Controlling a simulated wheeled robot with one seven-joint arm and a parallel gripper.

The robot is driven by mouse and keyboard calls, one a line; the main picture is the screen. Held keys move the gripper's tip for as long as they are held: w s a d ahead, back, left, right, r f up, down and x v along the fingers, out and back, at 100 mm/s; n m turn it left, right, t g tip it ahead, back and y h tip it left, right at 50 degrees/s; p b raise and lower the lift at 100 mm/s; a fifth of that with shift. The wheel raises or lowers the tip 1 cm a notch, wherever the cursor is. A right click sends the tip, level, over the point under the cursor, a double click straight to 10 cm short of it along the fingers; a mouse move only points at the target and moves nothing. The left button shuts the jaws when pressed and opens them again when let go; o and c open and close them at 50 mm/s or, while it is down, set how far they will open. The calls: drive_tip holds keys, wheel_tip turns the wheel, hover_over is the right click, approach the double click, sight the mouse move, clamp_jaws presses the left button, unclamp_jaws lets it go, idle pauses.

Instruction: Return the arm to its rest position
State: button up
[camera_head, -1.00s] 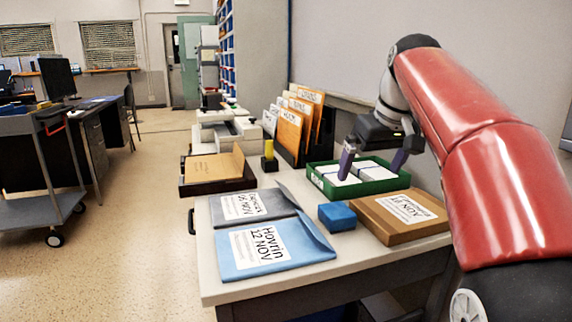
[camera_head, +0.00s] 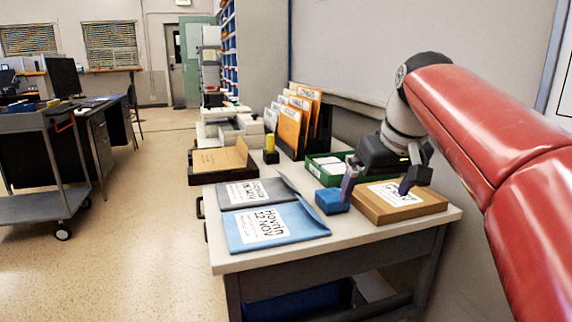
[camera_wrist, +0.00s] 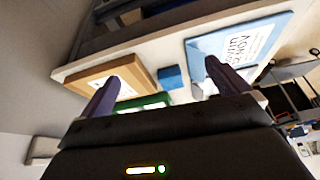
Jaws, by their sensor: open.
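My gripper (camera_head: 380,182) is open and empty, above the right part of the desk near the wall. In the head view its fingers overlap a brown box (camera_head: 372,207) with a white label and the right side of a small blue block (camera_head: 331,202). In the wrist view the two fingers (camera_wrist: 158,88) are spread wide, with the blue block (camera_wrist: 173,77), the brown box (camera_wrist: 92,78) and part of a green tray (camera_wrist: 143,103) beyond them. My red arm reaches in from the right edge.
On the desk (camera_head: 330,253) lie a blue folder (camera_head: 300,218) and a grey folder (camera_head: 240,192). Behind stand a file rack (camera_head: 322,125), a green tray (camera_head: 313,170) and a dark tray (camera_head: 195,180). A grey cart (camera_head: 30,205) stands left. The floor between is clear.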

drive_tip(key=s+f+m+t+h, duration=0.1)
drive_tip(key=s+f+m, duration=0.1)
drive_tip(key=s+f, duration=1.8)
drive_tip(key=shift+s+a+f+m, duration=0.25)
drive_tip(key=shift+a+f+m, duration=0.05)
drive_tip(key=shift+a+f, duration=0.15)
